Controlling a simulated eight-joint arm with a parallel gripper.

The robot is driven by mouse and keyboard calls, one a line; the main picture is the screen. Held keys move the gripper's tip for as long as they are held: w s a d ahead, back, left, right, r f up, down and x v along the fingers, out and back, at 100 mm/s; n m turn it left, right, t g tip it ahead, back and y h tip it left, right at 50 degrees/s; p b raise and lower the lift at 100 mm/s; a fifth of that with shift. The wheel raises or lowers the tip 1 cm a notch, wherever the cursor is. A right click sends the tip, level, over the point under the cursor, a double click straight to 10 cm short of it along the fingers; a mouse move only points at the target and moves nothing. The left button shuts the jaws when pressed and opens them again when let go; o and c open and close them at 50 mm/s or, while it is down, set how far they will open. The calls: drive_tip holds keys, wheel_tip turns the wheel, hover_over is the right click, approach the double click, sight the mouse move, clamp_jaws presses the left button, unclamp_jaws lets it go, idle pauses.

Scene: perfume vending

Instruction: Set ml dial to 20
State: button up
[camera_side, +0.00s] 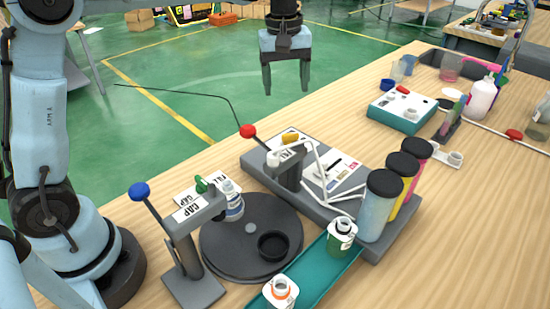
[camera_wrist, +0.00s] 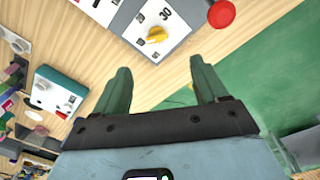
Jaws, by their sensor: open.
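The ml dial is a yellow knob (camera_side: 290,137) on a white panel at the far end of the grey dispenser base (camera_side: 250,159). In the wrist view the yellow knob (camera_wrist: 156,35) lies just beyond my fingertips, on a white plate with a printed 30 beside it. Other marks on the plate are too blurred to read, and I cannot tell which number the knob points to. My gripper (camera_side: 286,86) hangs above and behind the dispenser, fingers down, apart from the knob. In the wrist view my gripper (camera_wrist: 160,68) has its two fingers wide apart with nothing between them.
A red-ball lever (camera_side: 247,131) stands beside the dial and also shows in the wrist view (camera_wrist: 221,14). A blue-ball lever (camera_side: 139,191) marks the cap press by the dark turntable (camera_side: 255,265). Tall coloured cylinders (camera_side: 379,205) stand at the right. Behind the dispenser the air is clear.

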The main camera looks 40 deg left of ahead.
sight(290, 134)
drive_tip(key=shift+n+g, duration=0.4)
drive_tip(key=shift+n, duration=0.3)
drive_tip(key=f, duration=0.4)
drive_tip(key=w+f, duration=0.1)
drive_tip(key=f, duration=0.4)
drive_tip(key=w+f, duration=0.1)
drive_tip(key=f, duration=0.3)
drive_tip(key=shift+d+f, duration=0.1)
drive_tip(key=shift+f, duration=0.1)
drive_tip(key=c, duration=1.1)
drive_tip(key=shift+o, duration=0.2)
